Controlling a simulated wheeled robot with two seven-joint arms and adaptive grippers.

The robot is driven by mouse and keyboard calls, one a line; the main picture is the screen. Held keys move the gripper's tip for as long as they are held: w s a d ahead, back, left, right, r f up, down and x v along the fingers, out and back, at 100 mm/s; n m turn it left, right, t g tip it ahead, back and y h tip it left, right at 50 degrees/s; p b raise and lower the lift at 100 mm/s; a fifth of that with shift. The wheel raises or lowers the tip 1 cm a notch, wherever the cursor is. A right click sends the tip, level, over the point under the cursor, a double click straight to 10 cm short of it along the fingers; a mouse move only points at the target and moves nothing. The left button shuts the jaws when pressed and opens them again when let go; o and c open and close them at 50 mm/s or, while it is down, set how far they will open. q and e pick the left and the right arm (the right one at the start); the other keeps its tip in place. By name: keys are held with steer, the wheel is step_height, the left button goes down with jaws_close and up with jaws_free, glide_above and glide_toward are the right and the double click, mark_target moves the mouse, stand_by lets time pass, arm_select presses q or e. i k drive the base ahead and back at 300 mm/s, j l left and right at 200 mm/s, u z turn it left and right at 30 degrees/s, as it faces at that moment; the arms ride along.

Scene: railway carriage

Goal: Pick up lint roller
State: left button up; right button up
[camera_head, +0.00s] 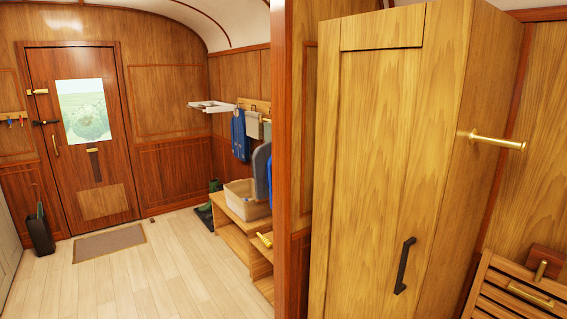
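I cannot make out a lint roller for certain in the head view. A small yellow, bar-like thing (265,239) shows at the near end of the low wooden bench (231,230), partly cut off by the red-brown post; it is too small to identify. Neither of my grippers is in view.
A tall wooden cabinet (385,150) with a black handle fills the right, beside the post (295,160). A bin (247,199) stands on the bench, below hanging clothes (239,135). Light floor (150,270) lies clear toward the door (85,185) and its mat (109,243).

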mark_target(267, 242)
steer(key=i+j+z, duration=0.3)
steer(key=i+j, duration=1.05)
steer(key=j+u, duration=0.15)
steer(key=u, duration=0.35)
steer(key=i+u, duration=0.15)
steer(key=u, duration=0.3)
steer(key=i+j+u, duration=0.1)
steer(key=u, duration=0.4)
steer(key=i+z, duration=0.15)
steer(key=i, duration=0.5)
steer(key=i+z, duration=0.15)
steer(key=i, duration=0.45)
steer(key=i+j+z, duration=0.15)
steer(key=i, duration=2.2)
steer(key=i+z, duration=0.65)
steer(key=z, duration=0.2)
steer(key=i+j+z, duration=0.2)
steer(key=i+z, duration=0.25)
steer(key=z, duration=0.45)
steer(key=i+z, duration=0.1)
steer(key=z, duration=0.8)
steer(key=j+z, duration=0.1)
steer(key=z, duration=0.75)
steer(key=i+j, duration=0.05)
